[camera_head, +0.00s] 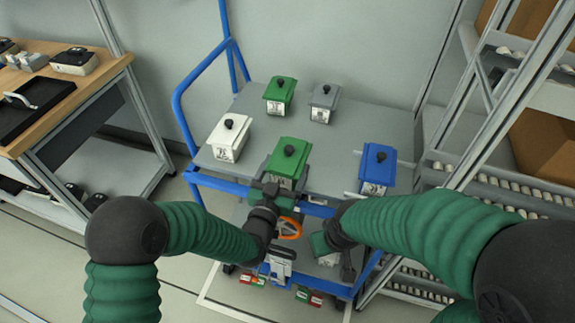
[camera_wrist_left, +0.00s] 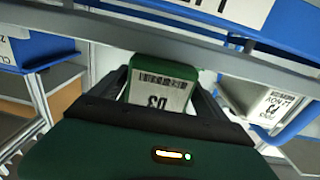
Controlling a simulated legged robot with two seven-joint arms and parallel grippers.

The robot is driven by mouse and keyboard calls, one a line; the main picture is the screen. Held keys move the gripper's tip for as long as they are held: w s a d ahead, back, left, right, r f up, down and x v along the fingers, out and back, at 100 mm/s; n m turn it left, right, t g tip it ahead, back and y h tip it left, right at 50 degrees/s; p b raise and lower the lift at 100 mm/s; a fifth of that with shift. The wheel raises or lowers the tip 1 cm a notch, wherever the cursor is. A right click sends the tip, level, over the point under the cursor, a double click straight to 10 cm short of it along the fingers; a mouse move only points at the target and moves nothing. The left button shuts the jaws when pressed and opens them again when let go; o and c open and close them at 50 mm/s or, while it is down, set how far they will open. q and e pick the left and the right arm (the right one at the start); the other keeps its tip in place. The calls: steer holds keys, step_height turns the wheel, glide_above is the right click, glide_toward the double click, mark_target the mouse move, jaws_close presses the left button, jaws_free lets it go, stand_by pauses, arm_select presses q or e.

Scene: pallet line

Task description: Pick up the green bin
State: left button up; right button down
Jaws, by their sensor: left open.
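A green bin (camera_head: 289,156) with a black knob and a white label stands at the front edge of the cart's grey top. My left gripper (camera_head: 284,183) is open at its near side. In the left wrist view the green bin (camera_wrist_left: 165,70), with its label marked 03, shows between the two fingers, with narrow gaps beside it. Whether the fingers touch it cannot be told. A second green bin (camera_head: 280,92) stands farther back. My right gripper (camera_head: 335,252) hangs lower, in front of the cart; its fingers are unclear.
The cart top (camera_head: 333,150) also carries a white bin (camera_head: 229,140), a grey bin (camera_head: 324,102) and a blue bin (camera_head: 377,167). A blue rail (camera_head: 182,115) borders its left side. A workbench (camera_head: 70,90) stands left, a roller rack (camera_head: 500,185) right.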

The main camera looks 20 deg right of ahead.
arm_select(q)
steer(key=shift+x, duration=0.9)
steer(key=shift+s+d, duration=0.1)
steer(key=shift+d, duration=0.25)
steer(key=shift+c, duration=0.2)
steer(key=shift+a, duration=0.2)
steer(key=c, duration=0.9)
steer(key=shift+d, duration=0.1)
steer(key=c, duration=0.6)
